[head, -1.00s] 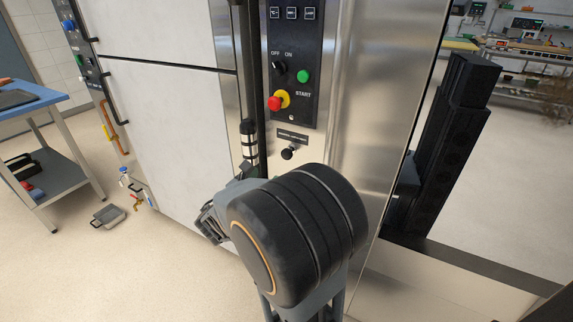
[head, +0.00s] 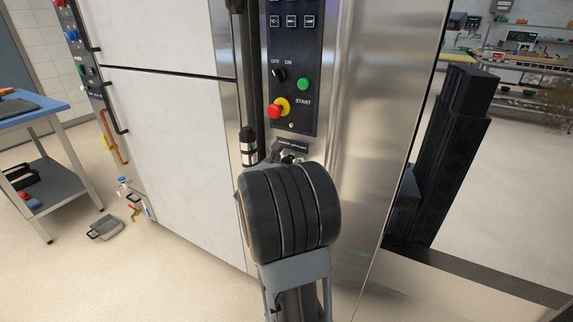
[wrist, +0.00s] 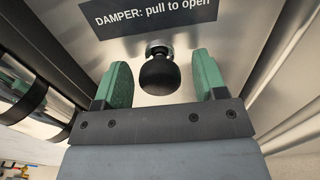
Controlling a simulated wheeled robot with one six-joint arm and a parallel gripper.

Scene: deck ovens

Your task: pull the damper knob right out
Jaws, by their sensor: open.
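The damper knob is a black ball on a short metal stem on the steel oven front. In the wrist view the knob (wrist: 159,75) sits under a dark label (wrist: 150,14) reading "DAMPER: pull to open". My gripper (wrist: 162,78) is open, with one green finger on each side of the knob and a visible gap on both sides. The fingers do not appear to touch it. In the head view my arm covers most of the knob, and the label (head: 291,146) shows just above it.
Above the label is a black control panel (head: 294,62) with an off/on switch, a green start button (head: 303,84) and a red knob on a yellow collar (head: 279,108). A vertical bar with a metal sleeve (head: 248,149) stands left of the knob. Smooth steel lies to the right.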

